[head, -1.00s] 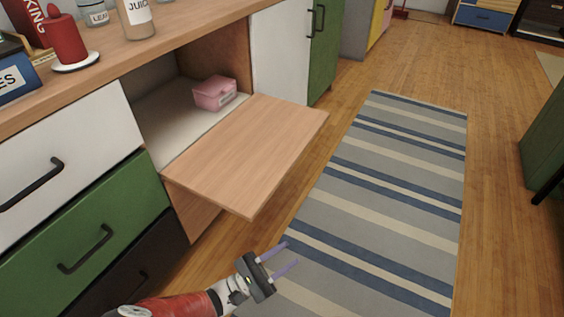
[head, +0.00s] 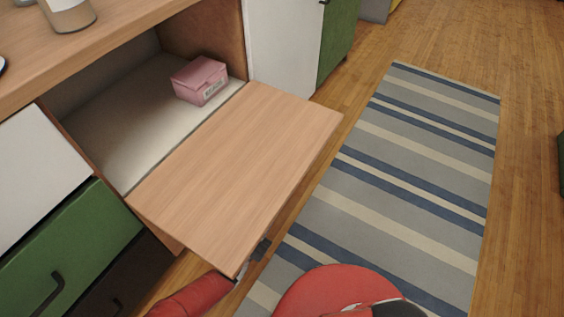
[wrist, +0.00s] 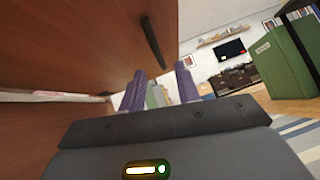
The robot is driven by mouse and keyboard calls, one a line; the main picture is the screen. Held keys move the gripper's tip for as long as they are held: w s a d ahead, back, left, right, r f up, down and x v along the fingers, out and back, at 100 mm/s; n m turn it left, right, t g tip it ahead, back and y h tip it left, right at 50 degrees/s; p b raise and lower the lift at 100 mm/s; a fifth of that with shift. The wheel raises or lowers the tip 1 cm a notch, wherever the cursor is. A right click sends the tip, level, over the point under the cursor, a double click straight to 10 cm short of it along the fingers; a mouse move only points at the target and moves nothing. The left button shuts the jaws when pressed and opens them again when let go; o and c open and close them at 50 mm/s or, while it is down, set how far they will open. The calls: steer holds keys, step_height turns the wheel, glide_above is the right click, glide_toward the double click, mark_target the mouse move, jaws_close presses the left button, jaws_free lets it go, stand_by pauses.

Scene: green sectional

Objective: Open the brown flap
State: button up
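The brown flap (head: 240,165) is folded down and lies about level in front of a cabinet compartment (head: 110,125), which is open to view. In the wrist view a brown panel (wrist: 75,45), seemingly the flap's underside, fills the upper left, with a dark bar handle (wrist: 149,40) on it. My gripper (wrist: 160,90) shows two purple fingers standing apart with nothing visible between them. In the head view my gripper is mostly hidden below the flap's front edge. I cannot tell whether it touches the flap.
A pink box (head: 200,80) sits inside the compartment. A green drawer (head: 70,245) and a white drawer (head: 40,160) are at left. A striped rug (head: 400,190) covers open floor at right. A jar (head: 68,12) stands on the counter.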

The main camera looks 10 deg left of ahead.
mark_target(278, 188)
steer(key=x, duration=0.8)
steer(key=shift+w+a+p, duration=0.1)
steer(key=shift+w+p, duration=0.05)
steer(key=shift+p, duration=0.2)
jaws_close()
